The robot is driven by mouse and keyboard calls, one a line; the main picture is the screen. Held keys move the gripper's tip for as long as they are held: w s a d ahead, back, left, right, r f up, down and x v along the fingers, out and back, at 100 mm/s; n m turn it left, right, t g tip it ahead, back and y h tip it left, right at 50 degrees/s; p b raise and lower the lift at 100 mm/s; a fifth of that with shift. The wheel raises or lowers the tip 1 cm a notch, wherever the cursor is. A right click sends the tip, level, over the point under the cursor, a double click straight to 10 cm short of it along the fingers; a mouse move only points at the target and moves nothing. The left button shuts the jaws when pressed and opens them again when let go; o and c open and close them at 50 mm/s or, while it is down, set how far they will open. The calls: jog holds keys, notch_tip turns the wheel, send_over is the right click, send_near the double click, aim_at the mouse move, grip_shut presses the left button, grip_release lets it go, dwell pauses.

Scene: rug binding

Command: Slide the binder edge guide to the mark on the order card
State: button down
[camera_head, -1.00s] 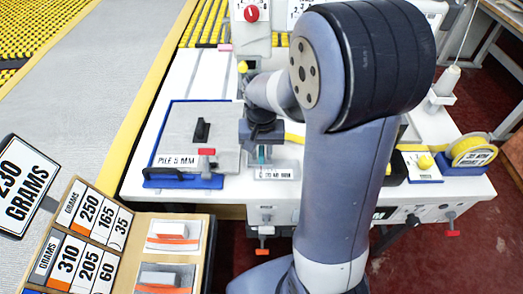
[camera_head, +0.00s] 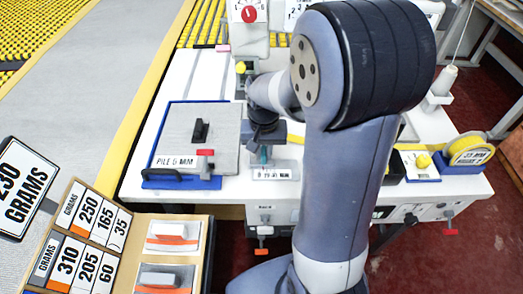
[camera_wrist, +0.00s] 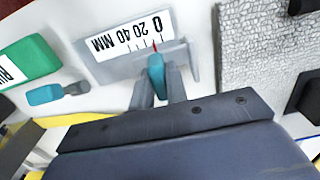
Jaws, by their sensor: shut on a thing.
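The teal edge guide (camera_wrist: 156,70), with a thin red pointer, stands at the white millimetre scale (camera_wrist: 108,46) in the wrist view. The pointer is near the scale's 0 end. My gripper (camera_wrist: 158,86) is shut on the guide, one finger on each side. In the head view, the guide (camera_head: 264,157) is a small teal spot under my gripper (camera_head: 264,148), beside the scale plate (camera_head: 275,174), whose print is too small to read. I cannot tell which card in view is the order card.
A grey pile sample board (camera_head: 178,132) with a black handle and a red lever lies just left of my gripper. A yellow tape roll (camera_head: 469,150) sits at the table's right. A box of gram cards (camera_head: 88,215) stands at the front left.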

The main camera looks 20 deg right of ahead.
aim_at(264, 151)
jog(key=c, duration=1.4)
grip_release()
jog(key=shift+r, duration=0.15)
notch_tip(264, 151, up, 11)
jog(key=p, duration=0.1)
jog(key=shift+f, duration=0.2)
notch_tip(264, 151, down, 11)
jog(key=shift+b, duration=0.55)
jog(key=shift+a, duration=0.1)
jog(key=shift+r, duration=0.15)
